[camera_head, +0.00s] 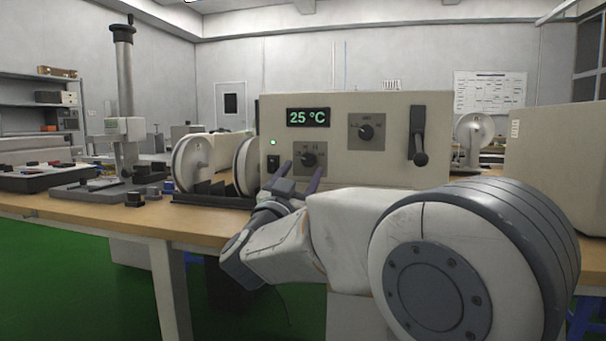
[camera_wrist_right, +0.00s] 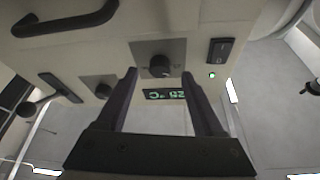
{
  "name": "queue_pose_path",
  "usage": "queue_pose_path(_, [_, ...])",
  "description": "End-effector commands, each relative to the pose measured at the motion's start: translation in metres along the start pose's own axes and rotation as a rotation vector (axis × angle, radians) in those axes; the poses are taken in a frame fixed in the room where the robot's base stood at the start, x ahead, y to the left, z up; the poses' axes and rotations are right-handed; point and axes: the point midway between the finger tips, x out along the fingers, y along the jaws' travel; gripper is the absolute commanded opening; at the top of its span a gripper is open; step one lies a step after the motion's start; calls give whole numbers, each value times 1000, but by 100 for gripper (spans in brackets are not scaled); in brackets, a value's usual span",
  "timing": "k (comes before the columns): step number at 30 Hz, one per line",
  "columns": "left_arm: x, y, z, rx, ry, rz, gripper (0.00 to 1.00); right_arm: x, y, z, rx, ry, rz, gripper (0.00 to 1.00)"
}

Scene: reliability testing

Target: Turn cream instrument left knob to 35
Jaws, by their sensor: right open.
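The cream instrument (camera_head: 385,170) stands on the bench, its green display (camera_head: 308,117) reading 25 °C. Its left knob (camera_head: 309,159) is black on a grey plate, below the display. The right knob (camera_head: 366,132) is higher, to the right. My right gripper (camera_head: 300,173) is open in front of the left knob, fingers pointing at the panel. In the right wrist view, which is upside down, the left knob (camera_wrist_right: 160,66) lies between the fingertips (camera_wrist_right: 159,76); I cannot tell whether they touch it. My left gripper is not in view.
A black lever (camera_head: 417,140) hangs at the panel's right; a black switch (camera_head: 273,163) and green light (camera_head: 273,142) are at its left. White reels (camera_head: 192,163) and a column stand (camera_head: 124,110) occupy the bench to the left. A cream box (camera_head: 560,160) stands right.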

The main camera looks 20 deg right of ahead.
Motion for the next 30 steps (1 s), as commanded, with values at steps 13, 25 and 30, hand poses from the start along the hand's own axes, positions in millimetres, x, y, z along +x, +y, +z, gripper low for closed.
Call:
queue_pose_path(13, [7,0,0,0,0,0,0,28,0,0,-1,-1,-1,69])
queue_pose_path(25, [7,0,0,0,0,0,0,28,0,0,0,-1,-1,0])
queue_pose_path(30, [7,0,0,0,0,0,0,28,-1,0,17,-1,6,0])
